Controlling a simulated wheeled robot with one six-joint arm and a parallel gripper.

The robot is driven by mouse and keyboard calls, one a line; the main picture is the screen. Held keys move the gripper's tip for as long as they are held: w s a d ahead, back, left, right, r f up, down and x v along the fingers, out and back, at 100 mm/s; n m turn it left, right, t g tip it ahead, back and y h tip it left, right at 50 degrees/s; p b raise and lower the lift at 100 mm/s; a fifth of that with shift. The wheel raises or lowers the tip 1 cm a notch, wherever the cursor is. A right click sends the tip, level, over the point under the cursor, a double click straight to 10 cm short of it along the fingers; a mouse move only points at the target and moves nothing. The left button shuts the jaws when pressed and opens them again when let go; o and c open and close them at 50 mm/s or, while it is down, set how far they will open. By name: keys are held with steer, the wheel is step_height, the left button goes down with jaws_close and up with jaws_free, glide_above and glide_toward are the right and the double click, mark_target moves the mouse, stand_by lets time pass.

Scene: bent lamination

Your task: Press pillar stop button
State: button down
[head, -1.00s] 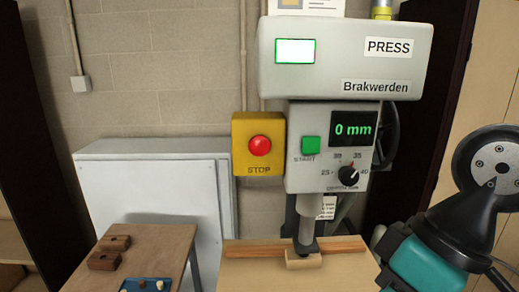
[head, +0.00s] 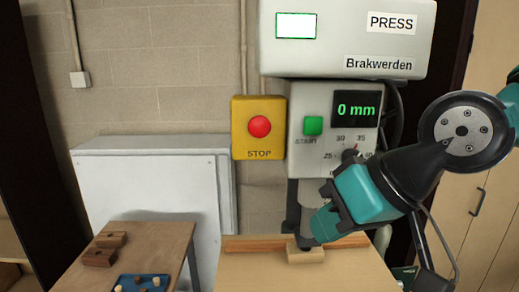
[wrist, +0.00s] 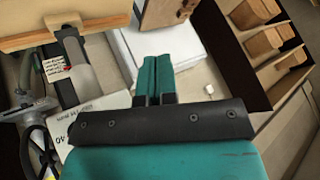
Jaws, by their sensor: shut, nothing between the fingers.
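The red stop button (head: 260,126) sits on a yellow box (head: 241,142) labelled STOP, on the wall just left of the press control panel. My gripper (head: 318,235) is in front of the lower press, below and to the right of the stop box and well apart from it. In the wrist view my gripper (wrist: 153,78) shows with its two teal fingers together and nothing between them. The stop button does not show in the wrist view.
The press (head: 345,40) stands right of the stop box, with a green START button (head: 313,125) and a display reading 0 mm (head: 356,108). A wooden table (head: 150,243) holds brown blocks (head: 107,248) and a blue tray (head: 141,283). A white cabinet (head: 150,190) stands behind.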

mark_target(262, 135)
steer(key=w+a+r+m+t+y+b, duration=0.3)
steer(key=w+a+r+t+y+b, duration=0.2)
steer(key=w, duration=0.4)
steer(key=a+r+t+b, duration=0.1)
steer(key=a+t+b, duration=0.1)
steer(key=shift+w+a+r+b, duration=0.15)
steer(key=shift+w+a+b, duration=0.2)
steer(key=shift+w, duration=0.05)
steer(key=shift+w+p, duration=0.9)
steer(key=shift+w, duration=3.55)
steer(key=shift+w, duration=0.1)
steer(key=shift+w, duration=0.3)
